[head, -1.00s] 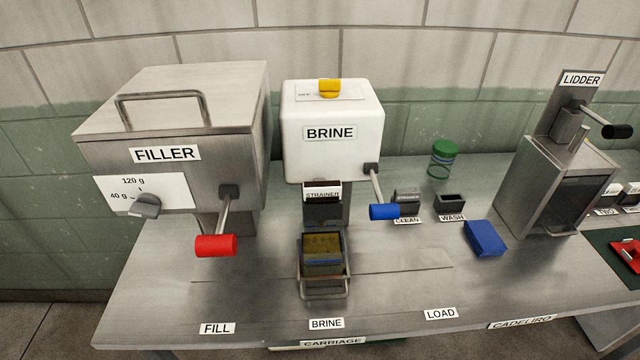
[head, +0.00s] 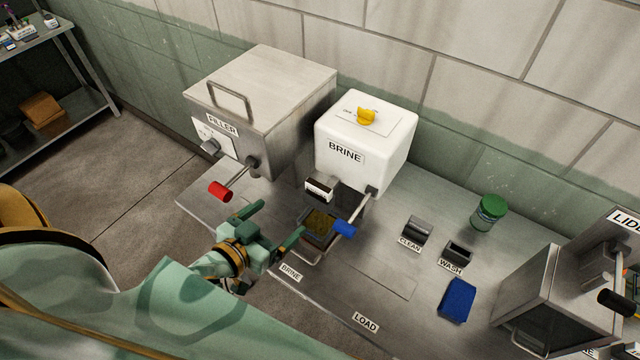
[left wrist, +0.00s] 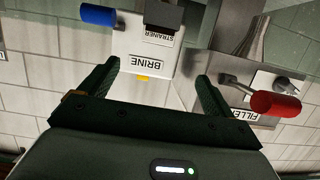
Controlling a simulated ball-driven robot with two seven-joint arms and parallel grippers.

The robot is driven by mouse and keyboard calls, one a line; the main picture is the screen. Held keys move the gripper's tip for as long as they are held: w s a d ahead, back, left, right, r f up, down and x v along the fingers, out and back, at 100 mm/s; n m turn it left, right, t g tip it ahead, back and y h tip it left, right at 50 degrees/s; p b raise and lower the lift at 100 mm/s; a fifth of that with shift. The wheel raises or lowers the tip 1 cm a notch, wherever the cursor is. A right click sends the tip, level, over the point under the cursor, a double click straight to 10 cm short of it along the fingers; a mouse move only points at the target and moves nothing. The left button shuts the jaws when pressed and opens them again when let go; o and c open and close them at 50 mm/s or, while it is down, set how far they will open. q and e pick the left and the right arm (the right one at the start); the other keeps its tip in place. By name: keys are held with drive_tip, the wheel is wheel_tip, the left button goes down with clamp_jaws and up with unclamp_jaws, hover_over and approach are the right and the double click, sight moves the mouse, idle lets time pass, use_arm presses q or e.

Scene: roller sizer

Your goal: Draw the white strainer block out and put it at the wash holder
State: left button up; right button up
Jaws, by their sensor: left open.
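The white strainer block (head: 319,187) sits in the front of the white brine machine (head: 362,140), below its body. Its white labelled face and dark part also show in the left wrist view (left wrist: 159,37), upside down. My left gripper (head: 267,227) is open and empty, in front of the strainer and to its left, apart from it. In the left wrist view its two fingers (left wrist: 158,72) spread below the brine machine's front. The wash holder (head: 458,251) is a small dark open holder behind the WASH label, on the right of the bench. My right gripper is not in view.
A dark container with brownish contents (head: 319,224) stands below the strainer. The blue-handled lever (head: 344,228) is close to its right; the filler's red handle (head: 220,191) is left.

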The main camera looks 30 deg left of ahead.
use_arm(q)
approach(316, 190)
drive_tip(key=w, duration=0.1)
drive_tip(key=x, duration=0.4)
drive_tip(key=shift+w+a+p, duration=0.1)
drive_tip(key=shift+w+p, duration=0.2)
drive_tip(key=shift+p, duration=0.1)
drive_tip(key=shift+w+f, duration=0.15)
drive_tip(key=shift+w, duration=0.3)
drive_tip(key=x, duration=0.4)
drive_tip(key=shift+w+d+f, duration=0.25)
drive_tip(key=shift+w+d, duration=0.05)
drive_tip(key=shift+d, duration=0.1)
drive_tip(key=shift+s, duration=0.15)
drive_tip(key=c, duration=1.1)
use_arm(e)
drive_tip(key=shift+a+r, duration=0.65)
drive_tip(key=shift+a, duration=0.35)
